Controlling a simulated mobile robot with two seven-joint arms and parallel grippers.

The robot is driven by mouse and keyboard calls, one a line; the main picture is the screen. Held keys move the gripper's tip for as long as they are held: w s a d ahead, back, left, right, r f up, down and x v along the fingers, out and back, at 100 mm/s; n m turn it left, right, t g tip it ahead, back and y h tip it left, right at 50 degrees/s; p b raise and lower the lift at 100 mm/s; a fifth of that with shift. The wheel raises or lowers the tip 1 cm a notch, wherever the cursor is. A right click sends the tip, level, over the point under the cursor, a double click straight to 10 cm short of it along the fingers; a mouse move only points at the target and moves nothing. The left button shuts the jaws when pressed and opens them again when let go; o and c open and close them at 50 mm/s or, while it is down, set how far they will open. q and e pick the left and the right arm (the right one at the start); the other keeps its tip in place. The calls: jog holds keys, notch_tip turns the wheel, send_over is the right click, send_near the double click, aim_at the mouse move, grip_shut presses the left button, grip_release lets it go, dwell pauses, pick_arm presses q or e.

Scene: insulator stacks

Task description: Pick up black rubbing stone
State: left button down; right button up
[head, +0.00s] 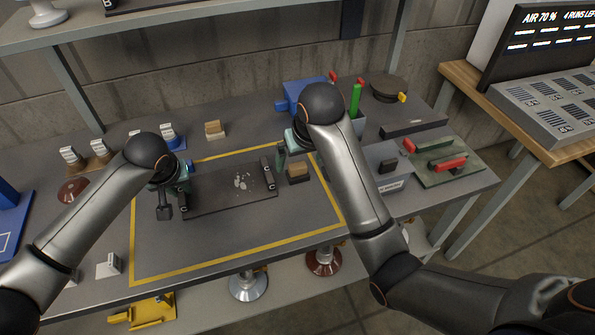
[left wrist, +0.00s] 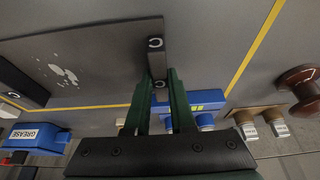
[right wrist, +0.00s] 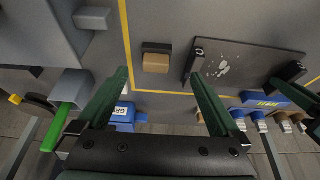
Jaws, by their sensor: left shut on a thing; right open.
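A small block, tan with a black part (head: 298,172), lies on the bench inside the yellow outline, right of the dark plate (head: 215,200). The right wrist view shows it too (right wrist: 155,61), between and beyond my open fingers. I cannot tell surely whether it is the black rubbing stone. My right gripper (head: 287,156) is open and empty, just behind and above the block. My left gripper (left wrist: 158,80) is shut on the black handle (left wrist: 155,58) at the plate's left end. The plate bears pale flaky spots and a second black handle (right wrist: 193,62).
A blue GREASE box (left wrist: 38,136) and a holder with a green item (head: 355,98) stand behind. Another tan block (head: 214,130) lies at the back. The bench front is mostly clear.

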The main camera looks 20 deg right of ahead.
aim_at(298, 166)
jog(key=x, duration=0.5)
jog(key=w+x, duration=0.1)
jog(key=x, duration=0.2)
jog(key=shift+d, duration=0.3)
jog(key=shift+c, duration=0.2)
grip_shut()
dwell(0.4)
notch_tip(298, 166, up, 10)
dwell(0.4)
